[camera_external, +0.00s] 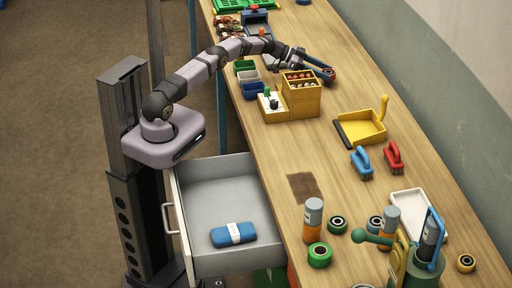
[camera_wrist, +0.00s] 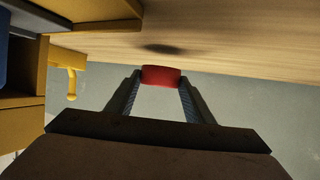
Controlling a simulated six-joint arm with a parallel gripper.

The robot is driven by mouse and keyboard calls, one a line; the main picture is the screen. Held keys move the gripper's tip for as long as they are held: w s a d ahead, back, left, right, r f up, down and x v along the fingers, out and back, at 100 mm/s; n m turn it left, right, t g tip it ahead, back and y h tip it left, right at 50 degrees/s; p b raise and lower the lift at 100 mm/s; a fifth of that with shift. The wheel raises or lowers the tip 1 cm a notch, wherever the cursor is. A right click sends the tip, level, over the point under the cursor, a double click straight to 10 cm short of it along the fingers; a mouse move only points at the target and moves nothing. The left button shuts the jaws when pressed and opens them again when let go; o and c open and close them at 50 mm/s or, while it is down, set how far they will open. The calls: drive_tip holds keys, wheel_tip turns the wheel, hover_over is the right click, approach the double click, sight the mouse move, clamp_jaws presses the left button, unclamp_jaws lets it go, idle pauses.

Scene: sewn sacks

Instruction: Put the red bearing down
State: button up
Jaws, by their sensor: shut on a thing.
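The red bearing (camera_wrist: 161,75) is held between the two fingertips of my gripper (camera_wrist: 161,84) in the wrist view. Only its curved red side shows there. In the external view my gripper (camera_external: 320,68) reaches out over the far part of the bench, just beyond the yellow box, and the bearing (camera_external: 331,75) is small at its tip. A dark shadow lies on the wood apart from the bearing in the wrist view, so the bearing appears to be off the surface.
The yellow box (camera_external: 301,96) with several round items stands close to my gripper, with small bins (camera_external: 248,78) to its left. A yellow dustpan (camera_external: 362,128) and two brushes lie nearer. Bare wood surrounds the bench right of my gripper. A drawer (camera_external: 213,194) is open.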

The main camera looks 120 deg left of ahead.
drive_tip(key=shift+f+b, duration=0.9)
drive_tip(key=shift+f, duration=0.3)
drive_tip(key=shift+f, duration=0.1)
drive_tip(key=o, duration=1.4)
drive_tip(key=shift+f, duration=0.15)
drive_tip(key=shift+r, duration=0.3)
drive_tip(key=p+v, duration=0.3)
drive_tip(key=v, duration=0.1)
drive_tip(key=shift+s+r+p, duration=0.2)
drive_tip(key=shift+r+p, duration=0.1)
drive_tip(key=shift+p, duration=0.1)
wheel_tip(320, 180, up, 4)
drive_tip(key=p, duration=0.4)
drive_tip(key=shift+s+d+r, duration=0.1)
drive_tip(key=shift+s, duration=0.1)
drive_tip(key=shift+r+p, duration=1.2)
